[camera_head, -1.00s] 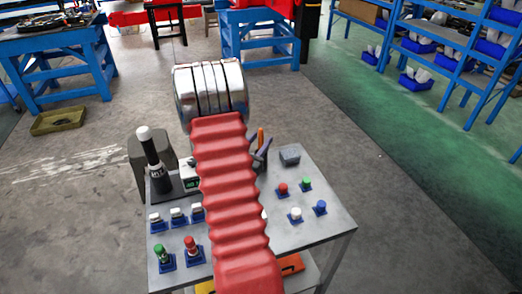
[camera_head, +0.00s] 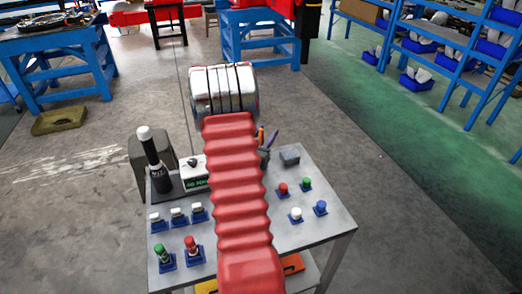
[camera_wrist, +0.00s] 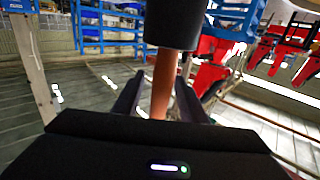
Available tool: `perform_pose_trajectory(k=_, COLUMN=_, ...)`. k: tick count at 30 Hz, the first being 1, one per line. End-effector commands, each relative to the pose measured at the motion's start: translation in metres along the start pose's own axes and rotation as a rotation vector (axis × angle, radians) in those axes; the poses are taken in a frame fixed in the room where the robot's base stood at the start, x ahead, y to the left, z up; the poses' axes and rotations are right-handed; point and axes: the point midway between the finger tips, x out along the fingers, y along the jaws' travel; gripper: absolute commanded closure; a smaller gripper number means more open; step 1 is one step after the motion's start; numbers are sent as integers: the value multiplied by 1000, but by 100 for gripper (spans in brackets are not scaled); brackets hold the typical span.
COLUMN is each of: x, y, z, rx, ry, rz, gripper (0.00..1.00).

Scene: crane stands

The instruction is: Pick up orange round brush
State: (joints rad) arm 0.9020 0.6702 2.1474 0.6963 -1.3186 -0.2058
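A black bottle with a white cap (camera_head: 153,160) and a display box (camera_head: 194,173) stand left of my arm. Several coloured knobs on blue bases and a grey block (camera_head: 289,157) share the table. Blue shelves (camera_head: 425,45) line the right.

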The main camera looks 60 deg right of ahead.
Motion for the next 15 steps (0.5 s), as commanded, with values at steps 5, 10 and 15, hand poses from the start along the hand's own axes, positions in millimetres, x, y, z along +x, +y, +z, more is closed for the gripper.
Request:
perform_pose_trajectory(k=5, x=0, y=0, z=0, rx=0, ry=0, rz=0, gripper=61)
perform_pose_trajectory(k=10, x=0, y=0, z=0, rx=0, ry=0, rz=1, gripper=68)
perform_pose_trajectory(k=15, x=0, y=0, z=0, rx=0, ry=0, rz=1, gripper=80)
